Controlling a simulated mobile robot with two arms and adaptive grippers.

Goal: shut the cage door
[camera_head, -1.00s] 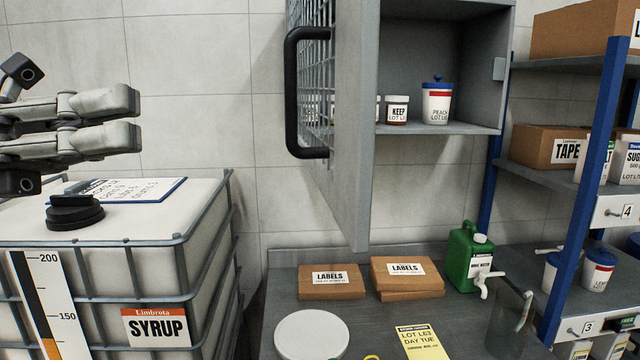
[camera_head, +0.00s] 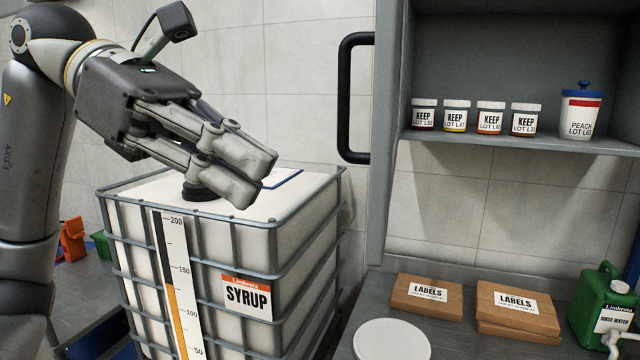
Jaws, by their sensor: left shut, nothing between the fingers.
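The cage door (camera_head: 386,130) stands open at the left side of the wall cabinet, seen nearly edge-on. Its black handle (camera_head: 345,100) sticks out to the left. The cabinet (camera_head: 510,60) is open at the front and holds several small jars labelled KEEP (camera_head: 456,115) and a blue-lidded PEACH tub (camera_head: 579,112). My left gripper (camera_head: 255,180) is shut and empty, above the syrup tank and to the left of and lower than the handle, apart from it. My right gripper is not in view.
The caged SYRUP tank (camera_head: 290,240) stands below my left gripper. On the bench under the cabinet are LABELS boxes (camera_head: 426,296), a white round lid (camera_head: 391,340) and a green jug (camera_head: 603,305). The wall between gripper and handle is clear.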

